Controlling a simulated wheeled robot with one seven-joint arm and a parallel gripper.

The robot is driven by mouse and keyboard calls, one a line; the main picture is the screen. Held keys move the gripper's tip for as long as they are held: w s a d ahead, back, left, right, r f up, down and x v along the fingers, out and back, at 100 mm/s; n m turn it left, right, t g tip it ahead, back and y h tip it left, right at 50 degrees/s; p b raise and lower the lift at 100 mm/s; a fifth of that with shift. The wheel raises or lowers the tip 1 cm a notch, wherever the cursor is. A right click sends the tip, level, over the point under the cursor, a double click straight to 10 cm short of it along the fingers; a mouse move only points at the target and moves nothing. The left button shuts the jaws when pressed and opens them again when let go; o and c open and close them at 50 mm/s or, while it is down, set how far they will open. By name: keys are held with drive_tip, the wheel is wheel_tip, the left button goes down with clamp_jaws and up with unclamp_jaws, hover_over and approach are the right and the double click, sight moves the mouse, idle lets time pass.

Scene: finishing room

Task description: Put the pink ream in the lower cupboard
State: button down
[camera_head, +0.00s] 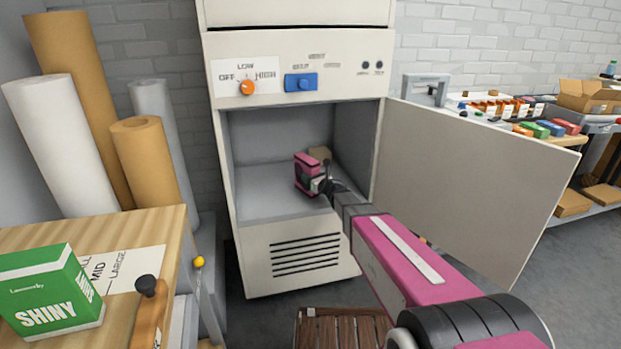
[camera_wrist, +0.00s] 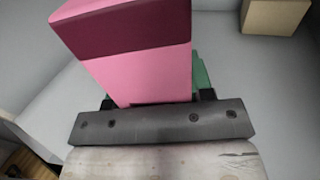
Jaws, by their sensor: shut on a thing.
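The pink ream (camera_head: 306,174) has a darker magenta band and is inside the open lower cupboard (camera_head: 265,207) of the cream machine. My gripper (camera_head: 324,185) reaches in through the cupboard opening and is shut on the ream. In the wrist view the ream (camera_wrist: 140,50) stands up from between the jaws of my gripper (camera_wrist: 155,104), and a bit of green shows behind it. I cannot tell whether the ream touches the cupboard floor. The cupboard door (camera_head: 470,185) is swung wide open to the right.
A tan box (camera_head: 320,153) sits at the back of the cupboard, also in the wrist view (camera_wrist: 275,15). The cupboard's left floor is clear. A wooden table (camera_head: 110,240) with a green SHINY box (camera_head: 50,290) stands left. A slatted wooden thing (camera_head: 340,330) is below.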

drive_tip(key=c, duration=0.5)
unclamp_jaws()
drive_tip(key=shift+f, duration=0.1)
